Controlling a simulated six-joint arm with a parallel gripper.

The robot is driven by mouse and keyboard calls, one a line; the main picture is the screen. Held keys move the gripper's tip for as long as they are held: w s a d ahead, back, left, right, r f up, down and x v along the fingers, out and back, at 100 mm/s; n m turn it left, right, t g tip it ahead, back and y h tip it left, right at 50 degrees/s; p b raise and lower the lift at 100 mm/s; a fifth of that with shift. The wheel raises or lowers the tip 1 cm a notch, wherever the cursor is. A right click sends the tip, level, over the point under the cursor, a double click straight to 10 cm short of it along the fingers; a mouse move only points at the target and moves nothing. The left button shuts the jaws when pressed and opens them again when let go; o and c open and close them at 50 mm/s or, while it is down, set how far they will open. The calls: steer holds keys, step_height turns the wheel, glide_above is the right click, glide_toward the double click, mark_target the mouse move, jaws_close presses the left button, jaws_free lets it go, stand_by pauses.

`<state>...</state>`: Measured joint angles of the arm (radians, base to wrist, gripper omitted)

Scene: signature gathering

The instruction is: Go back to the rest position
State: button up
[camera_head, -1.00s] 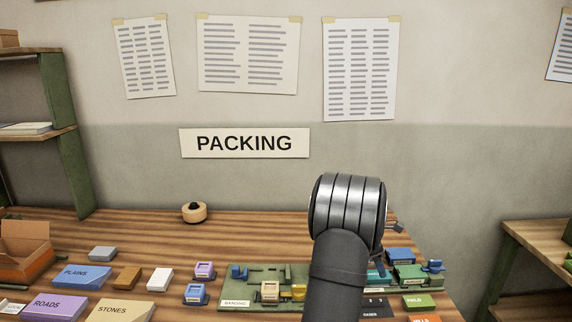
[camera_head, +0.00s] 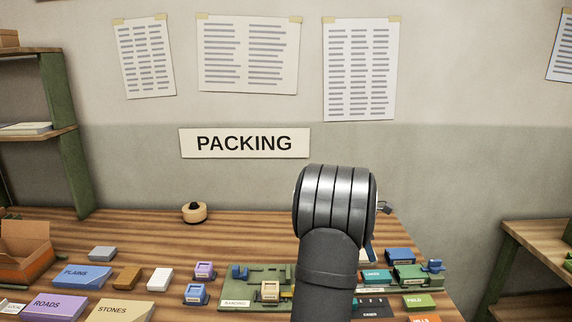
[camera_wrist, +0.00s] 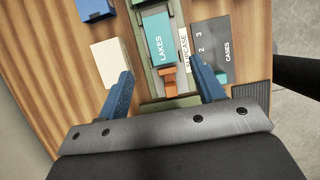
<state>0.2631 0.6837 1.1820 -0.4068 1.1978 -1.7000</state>
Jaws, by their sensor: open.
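My gripper (camera_wrist: 166,95) shows in the wrist view with its two blue fingers spread apart and nothing held between them. Beyond and between the fingers, the teal block marked LAKES (camera_wrist: 159,42) lies on a green fixture, with a small orange part (camera_wrist: 169,80) below it. In the head view my arm's grey and black wrist stands over the right part of the bench and hides the gripper. The teal LAKES block (camera_head: 376,276) shows just right of the arm there.
A dark CASES panel (camera_wrist: 220,50) and a cream block (camera_wrist: 111,62) lie near the fingers in the wrist view. In the head view, a green fixture (camera_head: 240,305), PLAINS block (camera_head: 82,276), ROADS block (camera_head: 54,305) and orange box (camera_head: 25,250) stand on the bench. Its back strip is mostly clear.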

mark_target(377, 274)
steer(key=x, duration=1)
steer(key=shift+d+f, duration=0.2)
steer(key=shift+f, duration=0.1)
step_height(377, 274, up, 5)
steer(key=shift+f, duration=0.15)
steer(key=s+d+r, duration=0.7)
steer(key=s, duration=0.3)
steer(key=s+a+f, duration=0.1)
steer(key=s+a, duration=0.2)
steer(key=s, duration=0.6)
steer(key=s+a+f, duration=0.1)
steer(key=s+a, duration=0.2)
steer(key=s, duration=0.6)
steer(key=w+a+f, duration=0.1)
steer(key=w+f, duration=0.1)
steer(key=w, duration=0.1)
steer(key=w+a+f, duration=0.2)
steer(key=w, duration=0.1)
steer(key=w+a+f, duration=0.2)
steer(key=w, duration=0.1)
steer(key=shift+w+a+f, duration=0.2)
steer(key=shift+f, duration=0.1)
steer(key=shift+w+a+f, duration=0.25)
steer(key=shift+w+f, duration=0.05)
steer(key=shift+w, duration=0.15)
steer(key=shift+o, duration=0.5)
